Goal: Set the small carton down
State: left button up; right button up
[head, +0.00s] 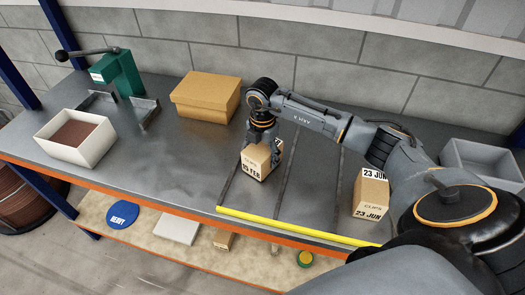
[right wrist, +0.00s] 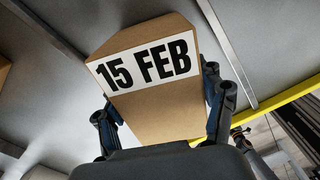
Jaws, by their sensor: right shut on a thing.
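A small tan carton (head: 256,163) with a white date label is between the fingers of my right gripper (head: 263,148), at the left part of the divided area of the bench (head: 190,165). In the right wrist view the carton (right wrist: 155,62) shows "15 FEB" on its label, with a dark finger on each side of it. My right gripper (right wrist: 160,105) is shut on it. I cannot tell whether its base touches the bench top. My left gripper is not in view.
Another carton marked "23 JUN" (head: 371,193) stands to the right. Thin metal dividers (head: 293,178) and a yellow front strip (head: 290,227) bound the lanes. A larger cardboard box (head: 206,97), white bin (head: 75,140), green press (head: 119,72) and grey bin (head: 480,165) stand around.

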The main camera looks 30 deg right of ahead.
jog(key=shift+f, duration=0.1)
jog(key=shift+f, duration=0.2)
jog(key=o, duration=1.6)
jog(key=shift+r, duration=0.15)
